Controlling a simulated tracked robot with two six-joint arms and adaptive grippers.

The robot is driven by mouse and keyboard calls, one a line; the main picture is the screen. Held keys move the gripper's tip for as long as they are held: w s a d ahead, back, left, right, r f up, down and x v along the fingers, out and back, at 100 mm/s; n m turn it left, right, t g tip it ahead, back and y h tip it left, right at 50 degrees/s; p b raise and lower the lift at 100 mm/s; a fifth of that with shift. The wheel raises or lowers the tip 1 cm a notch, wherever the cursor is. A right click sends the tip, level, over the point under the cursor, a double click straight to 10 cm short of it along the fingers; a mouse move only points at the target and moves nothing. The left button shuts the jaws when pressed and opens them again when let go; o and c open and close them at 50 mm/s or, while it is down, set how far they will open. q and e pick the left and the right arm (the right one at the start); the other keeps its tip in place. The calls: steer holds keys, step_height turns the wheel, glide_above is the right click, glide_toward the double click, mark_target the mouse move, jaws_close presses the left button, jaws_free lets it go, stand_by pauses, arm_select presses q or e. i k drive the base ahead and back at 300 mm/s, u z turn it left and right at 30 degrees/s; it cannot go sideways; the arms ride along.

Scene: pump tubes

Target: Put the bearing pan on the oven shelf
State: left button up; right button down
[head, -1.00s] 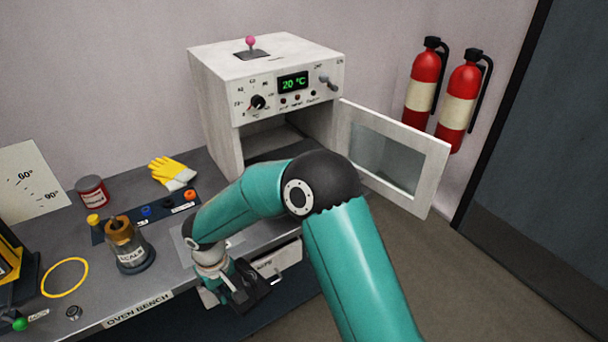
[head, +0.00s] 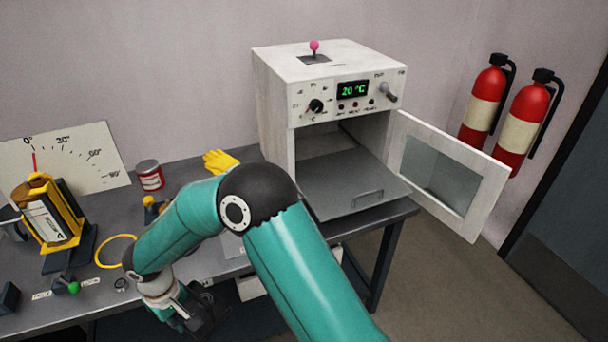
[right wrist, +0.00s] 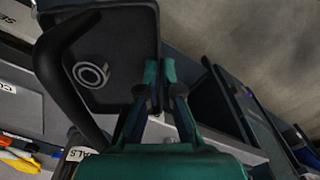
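The bearing pan (right wrist: 120,35) is a dark, shallow pan with a silver ring-shaped bearing (right wrist: 90,74) inside. My right gripper (right wrist: 160,72) has its fingertips on either side of the pan's rim, nearly together, shut on it. In the head view the right gripper (head: 192,313) is low, at the bench's front edge, and the pan there is mostly hidden by my arm. The oven (head: 335,95) stands open at the back. Its grey shelf (head: 345,180) sticks out of the opening, with a wire handle at its front, and is empty where visible. My left gripper is not in view.
The oven door (head: 440,170) is swung open to the right. Two fire extinguishers (head: 490,100) hang on the wall behind it. A red can (head: 149,176), yellow gloves (head: 220,162), a yellow ring (head: 116,251) and a dial board (head: 70,150) are on the bench's left.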

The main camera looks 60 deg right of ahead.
mark_target(350, 181)
steer(key=u, duration=0.45)
steer(key=k, duration=2.05)
steer(key=z, duration=1)
steer(key=i, duration=1)
